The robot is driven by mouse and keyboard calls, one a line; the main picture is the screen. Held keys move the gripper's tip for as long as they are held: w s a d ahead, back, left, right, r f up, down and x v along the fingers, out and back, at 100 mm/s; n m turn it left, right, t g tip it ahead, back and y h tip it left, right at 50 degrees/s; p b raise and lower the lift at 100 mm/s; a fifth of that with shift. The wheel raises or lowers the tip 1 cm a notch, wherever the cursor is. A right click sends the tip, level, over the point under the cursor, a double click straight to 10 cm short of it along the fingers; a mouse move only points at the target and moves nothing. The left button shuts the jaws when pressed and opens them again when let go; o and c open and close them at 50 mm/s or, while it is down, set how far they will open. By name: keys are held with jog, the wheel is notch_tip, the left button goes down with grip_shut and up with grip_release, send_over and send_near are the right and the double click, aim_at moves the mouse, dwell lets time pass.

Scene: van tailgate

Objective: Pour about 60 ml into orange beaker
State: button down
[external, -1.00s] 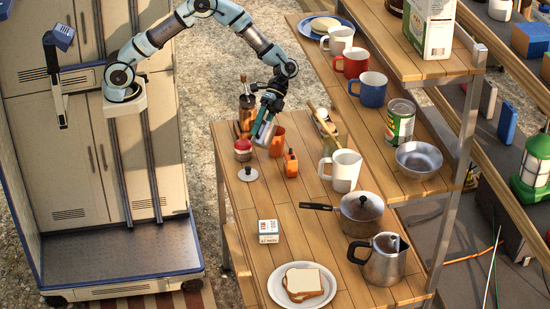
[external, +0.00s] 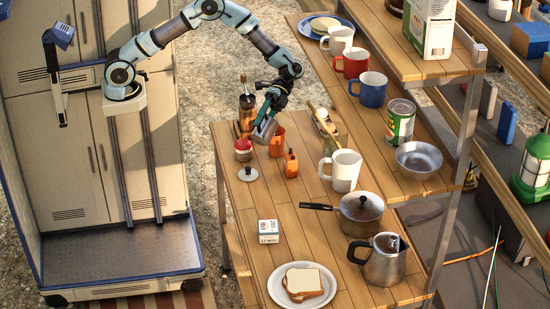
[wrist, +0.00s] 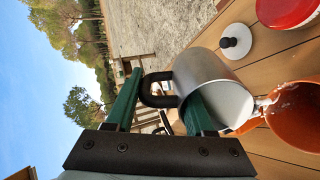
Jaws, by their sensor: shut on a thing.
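My gripper (external: 270,103) is shut on the black handle of a grey metal jug (external: 264,130). In the wrist view, the green fingers of my gripper (wrist: 160,88) stand either side of that handle, and the jug (wrist: 215,88) is tipped with its mouth towards the orange beaker (wrist: 298,118). A small stream of pale liquid runs from the lip into the beaker. The orange beaker also shows in the external view (external: 278,146), upright on the table, partly covered by the jug. The liquid level in the beaker cannot be read.
A red-topped jar (external: 243,148) and a white lid with a black knob (external: 248,174) stand left of the beaker. An orange bottle (external: 291,164) is close in front. A glass container (external: 333,138) and a white mug (external: 342,170) are to the right.

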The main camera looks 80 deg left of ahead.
jog(key=shift+w+a, duration=0.15)
jog(key=shift+w+a+r, duration=0.1)
jog(key=shift+w+a, duration=0.05)
jog(key=shift+w, duration=0.1)
jog(key=shift+w+a+r+g+h, duration=0.2)
jog(key=shift+a+r+g+h, duration=0.1)
jog(key=shift+a+h, duration=0.1)
jog(key=shift+w+a+r+g+h, duration=0.25)
jog(key=shift+w+a+g+h, duration=0.1)
jog(key=shift+w+a, duration=0.15)
jog(key=shift+w+a+r+g+h, duration=0.2)
jog(key=shift+w+a+g+h, duration=0.15)
jog(key=shift+w+a, duration=0.1)
dwell(0.8)
